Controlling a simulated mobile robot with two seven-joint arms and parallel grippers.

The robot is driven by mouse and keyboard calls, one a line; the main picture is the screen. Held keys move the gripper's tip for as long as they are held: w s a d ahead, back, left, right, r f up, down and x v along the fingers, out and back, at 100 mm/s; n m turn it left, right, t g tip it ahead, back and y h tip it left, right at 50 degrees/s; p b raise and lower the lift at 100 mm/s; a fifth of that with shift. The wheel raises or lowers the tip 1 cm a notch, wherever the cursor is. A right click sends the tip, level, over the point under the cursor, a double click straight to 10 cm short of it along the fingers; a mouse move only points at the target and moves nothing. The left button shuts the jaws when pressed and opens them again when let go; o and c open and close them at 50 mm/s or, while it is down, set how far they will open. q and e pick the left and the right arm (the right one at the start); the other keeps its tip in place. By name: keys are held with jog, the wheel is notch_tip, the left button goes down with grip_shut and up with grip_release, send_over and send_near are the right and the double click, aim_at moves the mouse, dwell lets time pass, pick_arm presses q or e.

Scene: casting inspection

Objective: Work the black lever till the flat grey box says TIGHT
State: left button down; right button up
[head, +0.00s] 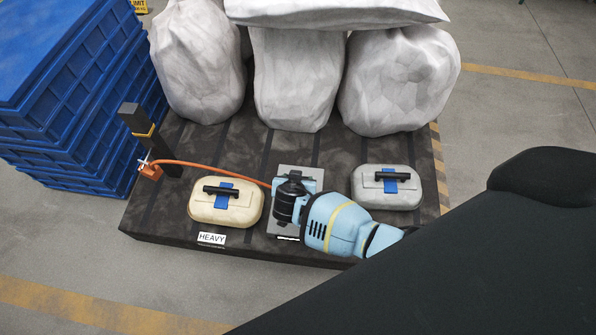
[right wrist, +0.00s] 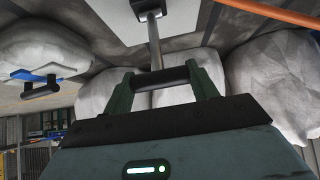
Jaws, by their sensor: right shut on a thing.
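The black lever's grip (right wrist: 160,78) lies across my right gripper (right wrist: 163,82) in the right wrist view, and the two fingers are shut on it. A metal rod (right wrist: 154,45) runs from the grip up to a dark pivot by a flat light grey surface (right wrist: 195,18). In the head view my right gripper (head: 307,184) hangs over the flat grey box (head: 301,170) at the middle of the dark platform, and my wrist hides the lever and most of the box. No TIGHT reading can be made out. My left gripper is in neither view.
A beige case (head: 215,213) and a grey case (head: 372,199), each with a black handle and blue strap, flank my gripper. White sacks (head: 290,80) fill the platform's back. An orange hose (head: 215,167) runs left to a dark post (head: 140,125). Blue crates (head: 60,120) stand at left.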

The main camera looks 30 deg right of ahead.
jog(key=shift+s+a+f+b, duration=0.25)
jog(key=shift+s+a+f, duration=0.15)
jog(key=shift+s, duration=0.3)
jog(key=shift+s+a+f+b, duration=0.3)
jog(key=shift+s+a, duration=0.2)
jog(key=shift+s, duration=0.3)
jog(key=o, duration=1.3)
jog(key=shift+o, duration=0.4)
jog(key=shift+w+r, duration=0.1)
jog(key=shift+w, duration=0.1)
jog(key=shift+r, duration=0.1)
